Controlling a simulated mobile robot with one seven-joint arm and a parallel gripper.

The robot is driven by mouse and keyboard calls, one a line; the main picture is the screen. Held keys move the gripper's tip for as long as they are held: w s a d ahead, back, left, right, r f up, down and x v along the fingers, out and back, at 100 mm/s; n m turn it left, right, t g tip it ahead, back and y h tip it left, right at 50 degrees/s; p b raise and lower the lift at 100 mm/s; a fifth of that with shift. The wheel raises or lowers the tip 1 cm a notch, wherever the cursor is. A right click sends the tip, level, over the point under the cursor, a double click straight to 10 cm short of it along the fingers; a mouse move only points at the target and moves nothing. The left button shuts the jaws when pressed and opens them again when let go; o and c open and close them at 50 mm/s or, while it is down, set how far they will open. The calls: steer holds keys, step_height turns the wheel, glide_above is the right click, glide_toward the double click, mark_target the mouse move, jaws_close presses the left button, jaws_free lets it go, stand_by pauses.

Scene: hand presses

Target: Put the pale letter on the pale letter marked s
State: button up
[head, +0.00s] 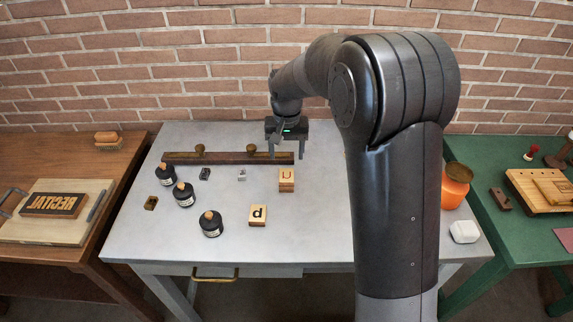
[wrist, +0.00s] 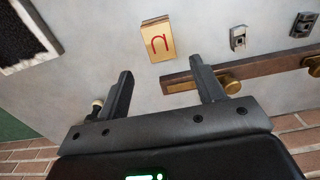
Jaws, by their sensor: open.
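A pale wooden letter block with a red, u-like mark (head: 287,174) is on the grey table near the long bar; it also shows in the wrist view (wrist: 158,42). It looks taller than the other pale block, perhaps two stacked; I cannot tell. Another pale block, with a black d-like mark (head: 258,215), lies nearer the front, flat. I see no s mark on either. My gripper (head: 287,152) is open and empty, above the back of the table, behind the red-marked block. In the wrist view the block is ahead of the open fingers (wrist: 163,72), apart from them.
A wooden bar with brass knobs (head: 225,158) lies along the back, close to my gripper. Small metal letters (head: 242,175), a brass piece (head: 151,203) and black bottles (head: 184,194) stand left. An orange jar (head: 455,190) and white item (head: 464,232) are right.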

steer(key=s+d+r+t, duration=0.1)
steer(key=s+d+r, duration=0.2)
steer(key=r, duration=0.3)
steer(key=s+d+r, duration=0.3)
steer(key=s+r, duration=0.1)
steer(key=r, duration=0.1)
steer(key=s+d+r+t, duration=0.1)
steer(key=s+d, duration=0.3)
steer(key=s, duration=0.7)
steer(key=s+d+r+t, duration=0.2)
steer(key=s+d, duration=0.3)
steer(key=s, duration=0.7)
steer(key=shift+t, duration=0.8)
stand_by(3.8)
